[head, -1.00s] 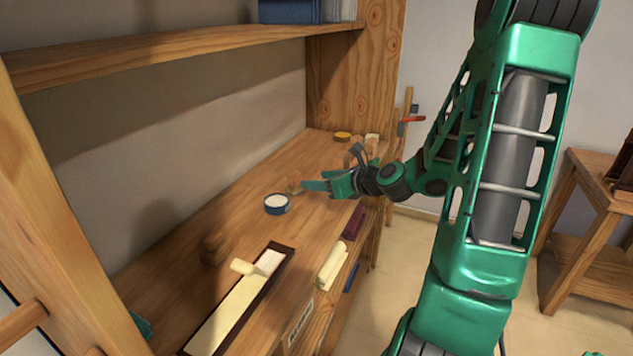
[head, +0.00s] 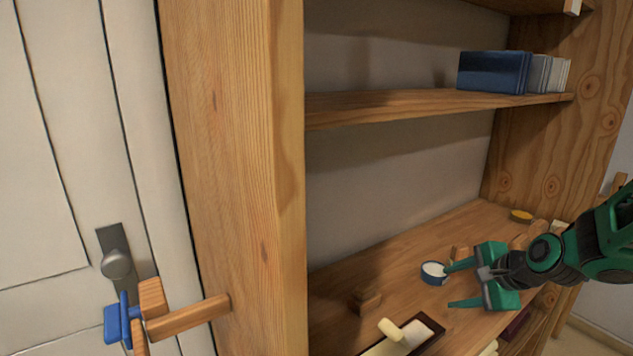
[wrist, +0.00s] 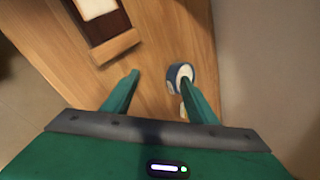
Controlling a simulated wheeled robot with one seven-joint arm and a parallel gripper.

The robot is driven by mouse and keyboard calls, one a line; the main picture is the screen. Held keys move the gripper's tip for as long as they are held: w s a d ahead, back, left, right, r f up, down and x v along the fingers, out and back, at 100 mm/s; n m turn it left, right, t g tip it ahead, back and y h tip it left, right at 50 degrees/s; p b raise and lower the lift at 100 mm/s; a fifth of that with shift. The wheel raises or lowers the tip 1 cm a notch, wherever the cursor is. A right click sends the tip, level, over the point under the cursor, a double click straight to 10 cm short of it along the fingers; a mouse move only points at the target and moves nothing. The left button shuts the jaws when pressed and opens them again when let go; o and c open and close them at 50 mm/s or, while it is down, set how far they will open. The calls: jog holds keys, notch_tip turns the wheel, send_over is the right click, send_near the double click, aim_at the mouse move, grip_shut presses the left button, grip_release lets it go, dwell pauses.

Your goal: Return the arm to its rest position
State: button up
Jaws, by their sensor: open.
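My green gripper (head: 455,285) is open and empty over the wooden workbench (head: 400,250) in the head view. Its two fingers point left, and one tip is near a round blue container with a white top (head: 433,272). In the wrist view my gripper (wrist: 160,85) has its fingers spread. The blue container (wrist: 180,73) shows by the right fingertip; I cannot tell whether they touch. Part of my arm runs off the right edge of the head view.
A shelf (head: 400,106) with blue books (head: 493,71) hangs above. A wooden post (head: 240,180) and a white door (head: 60,200) stand at left.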

jog(key=s+a+n, duration=0.1)
jog(key=n, duration=0.1)
jog(key=s+r+n+g, duration=0.1)
jog(key=s+n, duration=0.1)
jog(key=n, duration=0.1)
jog(key=s+a+r+n+h, duration=0.1)
jog(key=n, duration=0.2)
jog(key=shift+s+a+g, duration=0.3)
jog(key=shift+s+g, duration=0.1)
jog(key=s+r+n+g+h, duration=0.2)
jog(key=s+r+n, duration=0.2)
jog(key=s+n, duration=0.5)
jog(key=s+d+m+g, duration=0.2)
jog(key=s+d+m, duration=0.1)
jog(key=s+d, duration=0.2)
jog(key=s+d+f+m+g, duration=0.1)
jog(key=s+d+m+g, duration=0.1)
jog(key=s+d, duration=0.4)
jog(key=s, duration=0.4)
jog(key=shift+s+f+m, duration=0.25)
jog(key=shift+f+m, duration=0.05)
jog(key=shift+m, duration=0.1)
jog(key=shift+w+f, duration=0.25)
jog(key=shift+w, duration=0.4)
